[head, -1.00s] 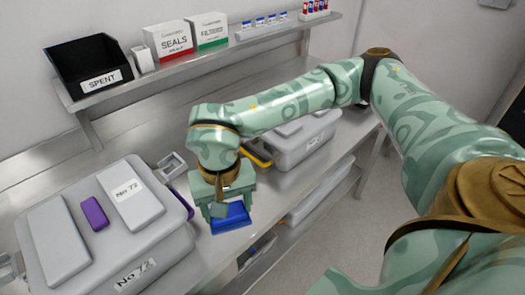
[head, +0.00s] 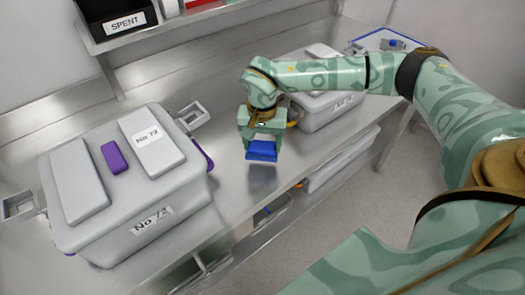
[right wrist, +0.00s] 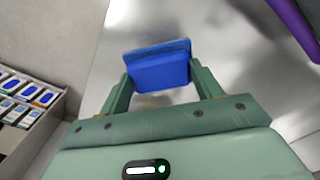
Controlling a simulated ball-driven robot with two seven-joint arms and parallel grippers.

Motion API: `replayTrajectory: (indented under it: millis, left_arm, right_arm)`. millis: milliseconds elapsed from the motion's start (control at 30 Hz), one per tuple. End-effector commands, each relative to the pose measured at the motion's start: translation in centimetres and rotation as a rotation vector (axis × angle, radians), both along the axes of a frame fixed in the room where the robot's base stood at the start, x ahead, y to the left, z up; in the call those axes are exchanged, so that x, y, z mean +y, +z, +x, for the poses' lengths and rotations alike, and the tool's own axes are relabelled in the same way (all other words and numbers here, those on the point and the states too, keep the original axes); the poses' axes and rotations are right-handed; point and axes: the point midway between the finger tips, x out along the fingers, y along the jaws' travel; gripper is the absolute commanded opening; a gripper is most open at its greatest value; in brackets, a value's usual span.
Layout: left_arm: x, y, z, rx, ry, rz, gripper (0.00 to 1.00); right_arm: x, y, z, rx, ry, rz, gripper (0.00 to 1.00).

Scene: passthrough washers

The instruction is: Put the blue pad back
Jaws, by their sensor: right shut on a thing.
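The blue pad (head: 262,151) is held between the fingertips of my right gripper (head: 262,143), above the steel bench near its front edge. In the right wrist view the pad (right wrist: 160,68) sits squarely between both fingers of the gripper (right wrist: 160,85), with shiny metal behind it. A shadow or reflection lies on the bench below it, so it appears raised off the surface. My left gripper does not show in any view.
A second grey washer (head: 325,112) stands behind my right gripper. A shelf with a black SPENT bin (head: 113,20) runs along the wall. Bench between the washers is clear.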

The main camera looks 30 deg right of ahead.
Motion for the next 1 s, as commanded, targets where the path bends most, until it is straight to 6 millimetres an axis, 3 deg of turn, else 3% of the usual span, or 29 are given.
replayTrajectory:
  millis: [167,333,700,733,800,1000]
  left_arm:
    - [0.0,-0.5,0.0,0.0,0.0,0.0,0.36]
    - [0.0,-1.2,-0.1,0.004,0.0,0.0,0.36]
    - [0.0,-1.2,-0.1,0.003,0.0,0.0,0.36]
    - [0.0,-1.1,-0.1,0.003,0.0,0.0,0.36]
    - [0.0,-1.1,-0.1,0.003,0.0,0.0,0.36]
    - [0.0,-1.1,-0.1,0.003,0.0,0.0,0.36]
  right_arm:
    - [-0.7,-1.4,0.7,0.003,-0.002,-0.001,0.43]
    - [-0.7,-4.2,0.6,0.005,-0.001,0.0,0.43]
    - [-0.7,-4.5,0.6,0.001,0.001,0.0,0.43]
    - [-0.7,-4.5,0.6,0.001,0.001,-0.001,0.73]
    - [-0.7,-4.4,0.6,0.001,0.001,-0.001,0.86]
    - [-0.7,-4.4,0.6,0.001,0.0,-0.001,0.86]
